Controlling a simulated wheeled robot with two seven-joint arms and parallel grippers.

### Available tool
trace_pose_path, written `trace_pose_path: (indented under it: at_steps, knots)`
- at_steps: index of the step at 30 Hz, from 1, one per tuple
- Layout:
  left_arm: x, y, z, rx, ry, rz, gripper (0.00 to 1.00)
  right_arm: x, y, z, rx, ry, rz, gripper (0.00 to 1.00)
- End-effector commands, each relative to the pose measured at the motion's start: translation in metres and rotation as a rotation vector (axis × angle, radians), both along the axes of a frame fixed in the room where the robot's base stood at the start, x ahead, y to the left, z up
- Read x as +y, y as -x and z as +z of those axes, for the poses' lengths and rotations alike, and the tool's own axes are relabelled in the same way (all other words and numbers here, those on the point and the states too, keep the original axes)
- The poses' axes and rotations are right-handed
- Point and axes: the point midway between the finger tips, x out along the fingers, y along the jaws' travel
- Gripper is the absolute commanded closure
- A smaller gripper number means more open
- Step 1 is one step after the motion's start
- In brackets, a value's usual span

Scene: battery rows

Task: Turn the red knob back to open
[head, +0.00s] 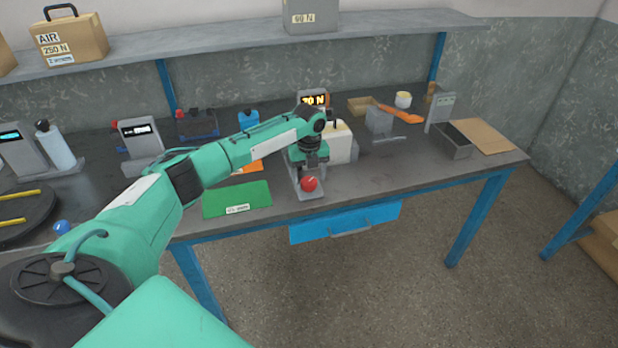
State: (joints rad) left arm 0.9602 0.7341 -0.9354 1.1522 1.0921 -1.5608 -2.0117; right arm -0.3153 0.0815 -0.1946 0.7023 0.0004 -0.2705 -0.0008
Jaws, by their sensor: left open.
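The red knob (310,184) is a round ball at the front of a small grey device (308,194) near the table's front edge. A display reading "70 N" (314,99) stands behind it, partly covered by my arm. My left gripper (312,168) points down just behind and above the knob, over the grey device. Its fingers are small and partly hidden, and I cannot tell whether they touch the knob. My right gripper does not show.
A green mat (236,200) lies left of the device. A white block (341,143) stands close behind on the right. An orange-handled tool (401,113) and a grey open box (452,142) are further right. A blue drawer (345,221) hangs under the table's front edge.

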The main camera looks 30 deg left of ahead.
Motion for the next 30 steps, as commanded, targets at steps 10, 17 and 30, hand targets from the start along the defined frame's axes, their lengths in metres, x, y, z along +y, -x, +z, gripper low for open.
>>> trace_pose_path:
  at_steps: [10,17,30]
  knots:
    - [0.0,0.0,-0.02,-0.001,0.0,0.001,0.32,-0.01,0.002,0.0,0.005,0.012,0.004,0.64]
    - [0.0,0.0,-0.02,-0.001,0.0,0.001,0.44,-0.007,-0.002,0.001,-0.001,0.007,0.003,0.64]
    - [0.0,0.0,-0.018,-0.001,0.001,0.023,0.76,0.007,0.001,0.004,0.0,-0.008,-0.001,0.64]
